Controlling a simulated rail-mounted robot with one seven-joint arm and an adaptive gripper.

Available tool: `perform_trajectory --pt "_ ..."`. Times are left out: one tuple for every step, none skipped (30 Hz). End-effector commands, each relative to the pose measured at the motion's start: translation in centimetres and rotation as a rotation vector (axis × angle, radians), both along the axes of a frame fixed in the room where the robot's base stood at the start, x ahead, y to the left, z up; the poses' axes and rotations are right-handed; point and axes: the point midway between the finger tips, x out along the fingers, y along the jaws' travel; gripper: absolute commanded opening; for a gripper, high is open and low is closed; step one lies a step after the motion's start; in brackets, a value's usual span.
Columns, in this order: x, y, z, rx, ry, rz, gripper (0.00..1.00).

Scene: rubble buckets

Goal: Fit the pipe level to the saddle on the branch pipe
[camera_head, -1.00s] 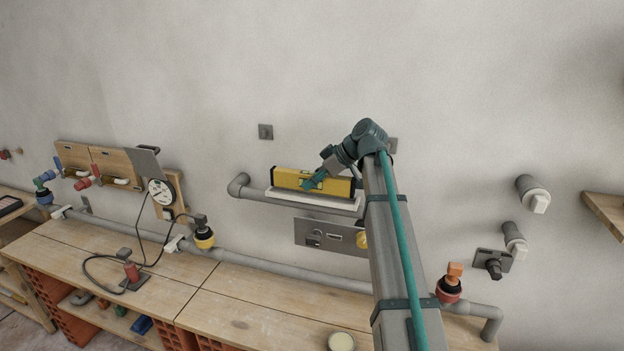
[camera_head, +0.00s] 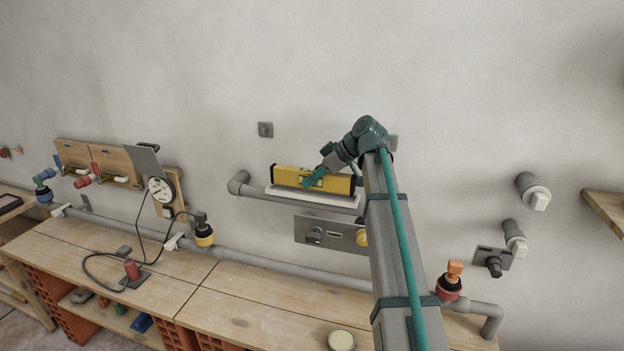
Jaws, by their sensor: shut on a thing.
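The yellow pipe level (camera_head: 338,184) lies lengthwise along the white saddle (camera_head: 285,194). The saddle sits on the grey branch pipe (camera_head: 241,186), which runs along the wall. My gripper (camera_head: 312,178) is shut on the middle of the level and hides part of it. The level looks roughly parallel to the saddle. Its underside is at or just above the saddle; I cannot tell whether it is fully seated. My arm hides the right end of the branch pipe.
A grey wall plate (camera_head: 320,232) with a yellow knob (camera_head: 362,237) is below the branch pipe. A pressure gauge (camera_head: 160,190) stands to the left. A long main pipe (camera_head: 290,272) runs above the wooden bench (camera_head: 250,308). The wall above is mostly free.

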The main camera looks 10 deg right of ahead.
Motion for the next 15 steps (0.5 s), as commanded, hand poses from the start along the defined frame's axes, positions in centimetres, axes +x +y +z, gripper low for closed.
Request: perform_trajectory --pt "0.0 0.0 0.0 0.001 0.000 0.000 0.00" --pt "0.0 0.0 0.0 0.001 0.000 0.000 0.00" --pt "0.0 0.0 0.0 0.001 0.000 0.000 0.00" --pt "0.0 0.0 -0.1 0.001 0.000 0.000 0.00" --pt "0.0 0.0 -0.1 0.001 0.000 0.000 0.00" --pt "0.0 0.0 -0.2 0.001 0.000 0.000 0.00" --pt "0.0 0.0 -0.3 0.001 0.000 0.000 0.00" --pt "0.0 0.0 -0.4 0.001 0.000 0.000 0.00" --pt "0.0 0.0 -0.5 0.001 0.000 0.000 0.00" --pt "0.0 0.0 -0.6 0.001 0.000 0.000 0.00" --pt "0.0 0.0 -0.7 0.001 0.000 0.000 0.00" --pt "0.0 0.0 -0.8 0.001 0.000 0.000 0.00" --pt "0.0 0.0 -0.9 0.001 0.000 0.000 0.00" --pt "0.0 0.0 -1.0 0.001 0.000 0.000 0.00" --pt "0.0 0.0 -1.2 0.001 0.000 0.000 0.00"
